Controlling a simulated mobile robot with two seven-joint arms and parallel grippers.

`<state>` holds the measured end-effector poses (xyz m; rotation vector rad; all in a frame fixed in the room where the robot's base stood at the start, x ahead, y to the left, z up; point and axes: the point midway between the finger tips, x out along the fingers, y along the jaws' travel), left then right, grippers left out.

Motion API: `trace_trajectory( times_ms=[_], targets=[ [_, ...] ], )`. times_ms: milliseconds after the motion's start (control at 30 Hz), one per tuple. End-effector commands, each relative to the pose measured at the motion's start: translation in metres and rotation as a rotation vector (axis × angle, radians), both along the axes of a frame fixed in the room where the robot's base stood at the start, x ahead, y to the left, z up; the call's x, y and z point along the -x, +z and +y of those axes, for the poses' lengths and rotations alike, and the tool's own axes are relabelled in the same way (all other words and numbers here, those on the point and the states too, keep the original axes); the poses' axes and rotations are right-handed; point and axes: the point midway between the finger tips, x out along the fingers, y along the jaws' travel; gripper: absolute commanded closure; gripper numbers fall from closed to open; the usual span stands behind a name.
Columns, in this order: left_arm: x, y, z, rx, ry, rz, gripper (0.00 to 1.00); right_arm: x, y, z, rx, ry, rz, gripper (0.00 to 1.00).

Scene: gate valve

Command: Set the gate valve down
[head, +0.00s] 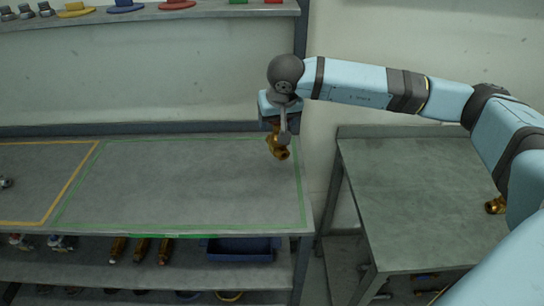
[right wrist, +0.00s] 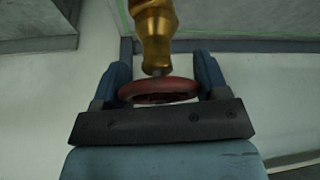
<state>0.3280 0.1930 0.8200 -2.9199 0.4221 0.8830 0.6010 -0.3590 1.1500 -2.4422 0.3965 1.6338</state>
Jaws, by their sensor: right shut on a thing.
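The brass gate valve (head: 278,147) hangs from my right gripper (head: 279,118) near the right end of the grey bench (head: 180,185), over the green-outlined area. In the right wrist view its red handwheel (right wrist: 158,91) sits between the two fingers of my right gripper (right wrist: 161,82), and the brass body (right wrist: 155,32) points away from the palm. The right gripper is shut on the valve. I cannot tell whether the valve touches the bench top. My left gripper is not in view.
The green-outlined area looks bare left of the valve. A yellow-outlined area (head: 45,180) adjoins it. Another brass fitting (head: 495,205) lies on the right table (head: 415,190). A lower shelf (head: 185,272) holds several fittings and a blue bin (head: 240,249); an upper shelf (head: 190,14) holds coloured parts.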

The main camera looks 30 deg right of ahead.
Motion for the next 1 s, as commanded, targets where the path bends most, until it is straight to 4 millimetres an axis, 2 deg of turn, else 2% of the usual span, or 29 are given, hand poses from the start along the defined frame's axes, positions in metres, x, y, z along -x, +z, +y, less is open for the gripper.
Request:
trace_trajectory(
  times_ms=[100, 300, 567, 833, 1000],
  targets=[
    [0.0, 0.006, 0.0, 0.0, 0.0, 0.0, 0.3, 0.0, -0.03, 0.0, -0.001, -0.002, 0.003, 0.94],
    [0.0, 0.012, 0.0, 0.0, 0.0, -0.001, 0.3, 0.0, -0.07, 0.0, -0.002, -0.001, 0.001, 0.94],
    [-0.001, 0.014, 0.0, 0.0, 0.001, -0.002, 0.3, 0.0, -0.089, 0.0, -0.001, -0.001, -0.001, 0.94],
    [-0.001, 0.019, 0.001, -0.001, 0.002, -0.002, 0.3, 0.0, -0.125, 0.0, -0.001, -0.001, -0.001, 0.94],
    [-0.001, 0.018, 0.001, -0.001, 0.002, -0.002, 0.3, 0.0, -0.127, 0.0, -0.001, 0.0, -0.003, 0.94]
  ],
)
